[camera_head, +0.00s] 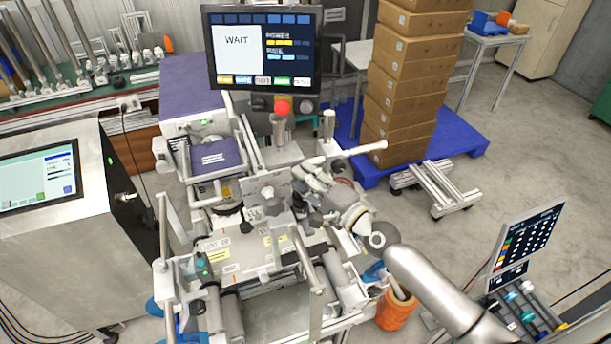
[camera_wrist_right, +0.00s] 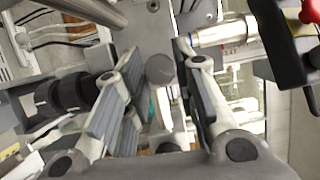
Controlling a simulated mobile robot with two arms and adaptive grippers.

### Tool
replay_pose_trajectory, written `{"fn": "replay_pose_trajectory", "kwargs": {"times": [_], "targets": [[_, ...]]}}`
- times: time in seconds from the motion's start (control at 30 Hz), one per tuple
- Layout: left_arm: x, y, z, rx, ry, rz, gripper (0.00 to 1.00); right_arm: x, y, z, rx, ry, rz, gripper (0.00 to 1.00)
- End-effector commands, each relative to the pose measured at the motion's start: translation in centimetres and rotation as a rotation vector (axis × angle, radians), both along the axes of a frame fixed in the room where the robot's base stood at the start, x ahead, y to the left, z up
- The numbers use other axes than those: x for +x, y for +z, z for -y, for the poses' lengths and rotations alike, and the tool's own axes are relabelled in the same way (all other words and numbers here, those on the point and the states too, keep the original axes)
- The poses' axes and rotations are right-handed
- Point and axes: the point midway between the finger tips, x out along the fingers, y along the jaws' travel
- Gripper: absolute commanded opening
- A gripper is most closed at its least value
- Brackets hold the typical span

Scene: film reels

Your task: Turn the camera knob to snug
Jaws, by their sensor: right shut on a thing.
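My right gripper (camera_head: 303,195) reaches in from the right over the middle of the machine in the head view. In the right wrist view its two fingers (camera_wrist_right: 154,62) stand on either side of a small grey round knob (camera_wrist_right: 160,70), which I take to be the camera knob. The gripper is shut on it, though the contact itself is hard to see. A black ribbed cylinder (camera_wrist_right: 66,96), perhaps the camera's lens, lies left of the fingers. In the head view the knob is hidden among the fingers and machine parts. My left gripper is not in view.
A monitor reading WAIT (camera_head: 262,48) stands behind the machine, with a red button (camera_head: 282,106) below it. Stacked boxes (camera_head: 408,75) stand on a blue pallet (camera_head: 462,140) behind. An orange container (camera_head: 397,311) stands below my right arm.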

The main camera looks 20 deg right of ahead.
Motion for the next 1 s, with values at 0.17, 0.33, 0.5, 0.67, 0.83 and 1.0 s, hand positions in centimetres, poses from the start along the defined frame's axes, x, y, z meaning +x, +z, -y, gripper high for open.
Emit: {"fn": "replay_pose_trajectory", "kwargs": {"times": [0.17, 0.33, 0.5, 0.67, 0.83, 1.0], "targets": [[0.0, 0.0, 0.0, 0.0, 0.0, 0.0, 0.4, -0.1, -0.2, -0.1, -0.001, 0.002, -0.004, 0.02], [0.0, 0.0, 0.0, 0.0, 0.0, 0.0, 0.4, -0.1, -0.2, -0.1, -0.001, 0.002, -0.004, 0.33], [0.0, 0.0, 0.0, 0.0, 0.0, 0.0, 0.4, 0.0, -0.1, -0.1, 0.0, 0.001, -0.002, 0.48], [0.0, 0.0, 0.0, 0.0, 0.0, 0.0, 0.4, 0.0, -0.1, 0.0, 0.0, 0.001, -0.001, 0.48], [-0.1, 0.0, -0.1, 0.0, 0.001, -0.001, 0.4, -0.3, -0.1, 0.1, -0.001, 0.001, -0.002, 0.48], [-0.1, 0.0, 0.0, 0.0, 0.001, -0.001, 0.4, -2.2, -0.2, 0.9, -0.004, 0.002, -0.004, 0.48]]}}
